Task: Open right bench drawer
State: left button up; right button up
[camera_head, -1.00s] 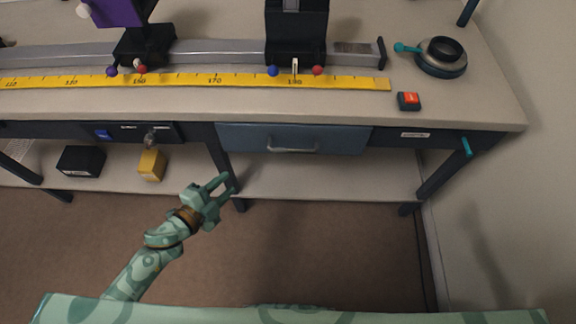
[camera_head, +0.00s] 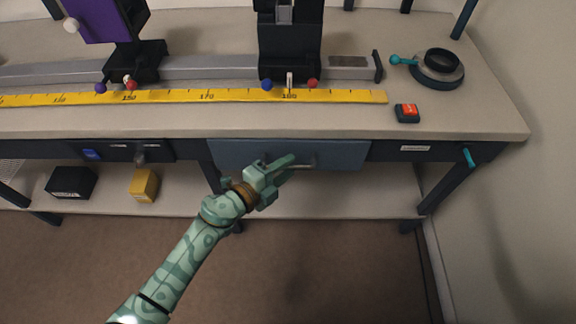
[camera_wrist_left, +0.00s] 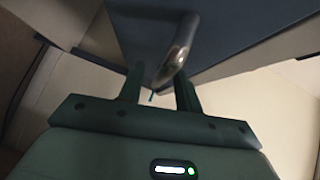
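The blue-grey drawer (camera_head: 343,154) under the bench top looks closed, its front in line with the bench frame. Its metal bar handle (camera_head: 305,166) is partly hidden behind my left gripper (camera_head: 282,170), which is at the handle's left part. In the left wrist view the handle (camera_wrist_left: 179,48) runs down between the two fingers of my left gripper (camera_wrist_left: 160,88). The fingers are apart, with visible space around the bar. The drawer's underside and front (camera_wrist_left: 235,30) fill the top of that view. My right gripper is in neither view.
The bench top (camera_head: 460,115) carries a rail with black mounts, a yellow ruler (camera_head: 230,96), a red-topped block (camera_head: 407,113) and a round ring part (camera_head: 438,68). A yellow box (camera_head: 144,186) and a black box (camera_head: 71,182) stand on the lower shelf. A wall closes the right side.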

pick_arm(q)
jog(key=shift+w+d+f, duration=0.1)
jog(key=shift+w+d, duration=0.35)
jog(key=shift+d, duration=0.05)
grip_shut()
jog(key=shift+s, duration=0.1)
